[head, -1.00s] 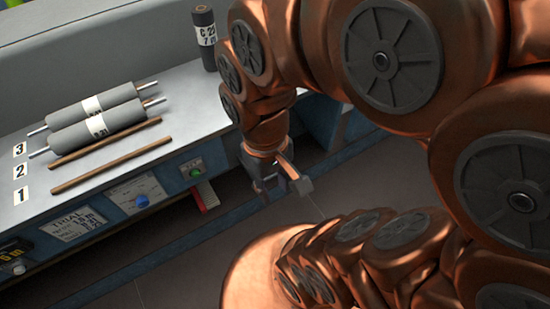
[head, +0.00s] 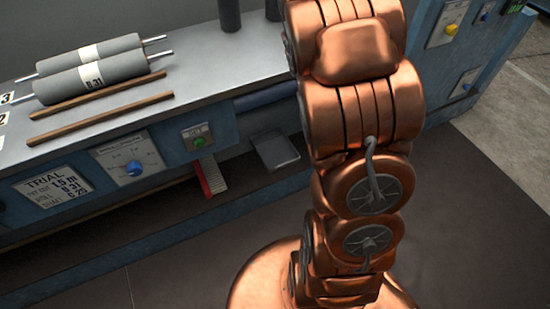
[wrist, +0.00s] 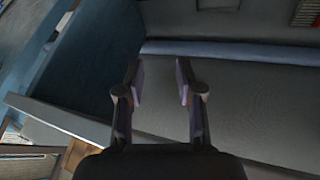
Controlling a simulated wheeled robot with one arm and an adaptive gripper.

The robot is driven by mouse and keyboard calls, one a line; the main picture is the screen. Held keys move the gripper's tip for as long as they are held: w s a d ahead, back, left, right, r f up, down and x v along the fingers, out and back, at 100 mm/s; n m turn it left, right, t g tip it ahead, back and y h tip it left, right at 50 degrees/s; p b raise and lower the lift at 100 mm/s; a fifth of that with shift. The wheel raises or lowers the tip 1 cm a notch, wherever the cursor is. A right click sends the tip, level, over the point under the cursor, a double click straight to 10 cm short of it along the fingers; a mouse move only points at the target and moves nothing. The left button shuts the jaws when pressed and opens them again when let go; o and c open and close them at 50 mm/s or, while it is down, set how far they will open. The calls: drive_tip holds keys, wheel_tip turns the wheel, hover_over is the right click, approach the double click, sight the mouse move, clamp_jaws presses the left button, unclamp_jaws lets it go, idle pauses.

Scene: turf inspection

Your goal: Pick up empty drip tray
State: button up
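A shallow grey rectangular tray (head: 275,150), apparently the drip tray, sits low beneath the bench, right of a red-and-white item. It looks empty. In the wrist view, a small pale grey piece at the top edge (wrist: 218,4) may be part of it, cut off by the frame. My gripper (wrist: 160,78) shows in the wrist view with its two fingers apart and nothing between them. In the head view my arm hides the gripper.
The bench (head: 200,75) carries grey rollers (head: 90,70) and two brown rods (head: 100,115). The red-and-white item (head: 211,177) lies beneath it. A blue rail (head: 110,250) runs along the bench's lower front. Dark floor (head: 455,220) is clear at right.

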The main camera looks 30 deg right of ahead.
drive_tip(key=w+d+f+t+y+b, duration=0.1)
drive_tip(key=w+d+f+t+b, duration=0.3)
drive_tip(key=f, duration=0.7)
drive_tip(key=w+d+f+y+b, duration=0.1)
drive_tip(key=w+d+f+b, duration=0.1)
drive_tip(key=f+b, duration=0.65)
drive_tip(key=w+d+f+t+b, duration=0.1)
drive_tip(key=w+d+f+b, duration=0.15)
drive_tip(key=f, duration=1.05)
drive_tip(key=t+y+b, duration=0.2)
drive_tip(key=t+b, duration=0.1)
drive_tip(key=b, duration=0.1)
approach(293, 150)
drive_tip(key=w+r, duration=0.1)
drive_tip(key=w+d+r, duration=0.1)
drive_tip(key=r, duration=0.1)
drive_tip(key=shift+w+r, duration=0.1)
drive_tip(key=shift+r, duration=0.2)
drive_tip(key=shift+a+f, duration=0.1)
drive_tip(key=shift+f, duration=0.3)
drive_tip(key=shift+w+a+f+y+b, duration=0.15)
drive_tip(key=shift+w+f+y+b, duration=0.15)
drive_tip(key=shift+f+b, duration=0.1)
drive_tip(key=shift+b+x, duration=1.6)
drive_tip(key=shift+x, duration=1.95)
clamp_jaws()
